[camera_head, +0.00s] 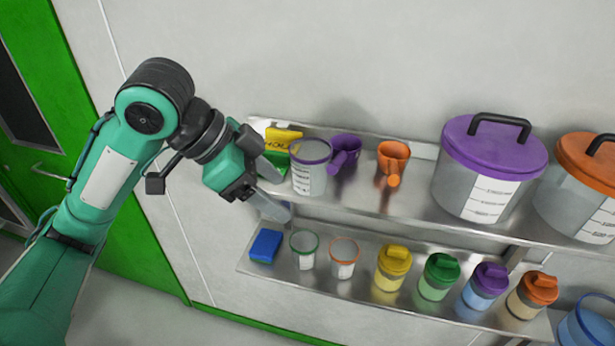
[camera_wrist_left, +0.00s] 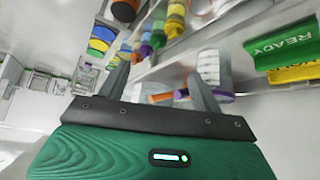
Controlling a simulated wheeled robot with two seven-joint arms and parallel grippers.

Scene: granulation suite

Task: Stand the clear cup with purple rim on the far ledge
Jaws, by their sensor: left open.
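The clear cup with purple rim (camera_head: 310,168) stands upright near the left end of the upper steel ledge (camera_head: 400,203). In the left wrist view the cup (camera_wrist_left: 210,68) shows partly behind one finger, with its purple rim low in the picture. My left gripper (camera_head: 276,192) is open and empty just left of the cup, its fingers pointing toward it; I cannot tell whether they touch it. Its fingers also show in the left wrist view (camera_wrist_left: 160,75). A lower steel ledge (camera_head: 330,284) runs below. I cannot tell which is the far ledge. My right gripper is not in view.
Cups, lidded jars and a blue block (camera_head: 265,246) fill much of the lower ledge.

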